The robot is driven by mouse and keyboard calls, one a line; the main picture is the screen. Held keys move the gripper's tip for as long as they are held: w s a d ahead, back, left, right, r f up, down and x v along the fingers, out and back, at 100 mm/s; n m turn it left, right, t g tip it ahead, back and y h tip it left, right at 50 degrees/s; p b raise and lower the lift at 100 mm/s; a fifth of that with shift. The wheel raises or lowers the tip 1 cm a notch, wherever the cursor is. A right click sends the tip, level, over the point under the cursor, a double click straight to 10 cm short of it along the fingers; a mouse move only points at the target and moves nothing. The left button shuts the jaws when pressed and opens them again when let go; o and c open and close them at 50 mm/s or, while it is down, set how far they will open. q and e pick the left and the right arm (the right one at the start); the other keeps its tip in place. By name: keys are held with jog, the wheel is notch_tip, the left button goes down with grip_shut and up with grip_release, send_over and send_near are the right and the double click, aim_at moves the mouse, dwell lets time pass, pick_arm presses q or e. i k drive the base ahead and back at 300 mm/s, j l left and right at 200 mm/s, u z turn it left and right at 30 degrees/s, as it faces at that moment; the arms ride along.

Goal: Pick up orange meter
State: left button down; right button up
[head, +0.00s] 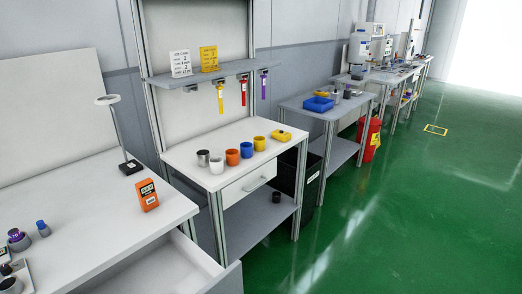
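The orange meter (148,195) stands upright on the white table at the left, near its right end. It is a small orange box with a dark display and markings on its front. A stand with a ring on top (119,136) rises from a dark base just behind it. Neither of my grippers shows in the head view.
Purple and blue-topped items (42,228) lie at the table's left, with an open drawer (172,268) below its front edge. A second bench (196,180) holds several coloured cups and a yellow item (290,134). Green floor (420,210) is clear at the right.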

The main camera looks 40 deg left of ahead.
aim_at(145, 188)
jog(key=i+u, duration=0.15)
jog(key=i, duration=0.25)
jog(key=i+l+u, duration=0.2)
jog(key=i, duration=0.2)
jog(key=i+l+u, duration=0.15)
jog(key=i, duration=0.25)
jog(key=i+u, duration=0.2)
jog(key=u, duration=0.25)
jog(key=i+l+u, duration=0.15)
jog(key=u, duration=0.3)
jog(key=i+l+u, duration=0.15)
jog(key=u, duration=0.25)
jog(key=i+l+u, duration=0.1)
jog(key=u, duration=0.35)
jog(key=i+l+u, duration=0.1)
jog(key=u, duration=0.3)
jog(key=i+l+u, duration=0.1)
jog(key=u, duration=0.35)
jog(key=l+u, duration=0.25)
jog(key=u, duration=0.15)
jog(key=l+u, duration=0.2)
jog(key=u, duration=0.25)
jog(key=l+u, duration=0.2)
jog(key=u, duration=0.2)
